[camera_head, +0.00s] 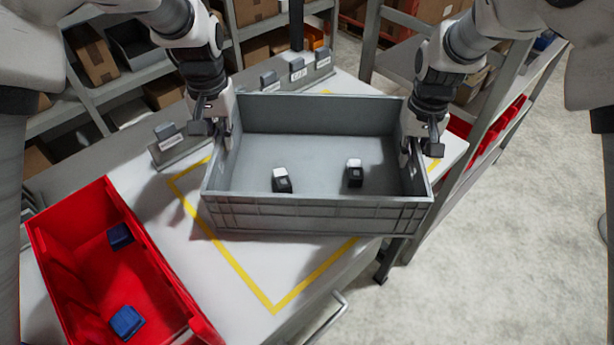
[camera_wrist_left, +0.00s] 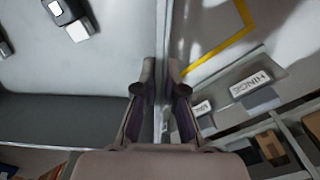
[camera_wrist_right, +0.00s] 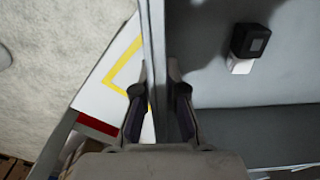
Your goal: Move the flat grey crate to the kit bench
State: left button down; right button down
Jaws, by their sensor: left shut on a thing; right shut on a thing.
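The flat grey crate (camera_head: 320,215) is an open, shallow box over the white bench with a yellow outline. Two small black-and-white items (camera_head: 282,180) (camera_head: 355,173) lie inside it. My left gripper (camera_head: 225,140) is shut on the crate's left wall; its fingers (camera_wrist_left: 161,95) straddle the wall in the left wrist view. My right gripper (camera_head: 408,148) is shut on the right wall, also pinched between the fingers (camera_wrist_right: 160,95) in the right wrist view. I cannot tell whether the crate's underside touches the bench.
A red bin (camera_head: 85,265) with two blue items stands at the left of the white bench top (camera_head: 205,275). Labelled holders (camera_head: 298,72) line the bench's back. Shelves with cardboard boxes (camera_head: 95,58) stand behind. A rack with red bins (camera_head: 505,125) is at right, beside open floor (camera_head: 520,220).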

pick_arm(q)
jog(key=c, duration=1.3)
grip_release()
jog(key=shift+f, duration=0.25)
pick_arm(e)
jog(key=c, duration=1.2)
grip_release()
jog(key=shift+f, duration=0.25)
jog(key=shift+c, duration=0.2)
pick_arm(q)
jog(key=shift+o, duration=0.2)
jog(key=shift+r, duration=0.1)
pick_arm(e)
jog(key=shift+r, duration=0.3)
notch_tip(320, 180, up, 11)
jog(key=shift+s+f, duration=0.1)
pick_arm(q)
notch_tip(320, 180, up, 12)
pick_arm(e)
jog(key=shift+r, duration=0.4)
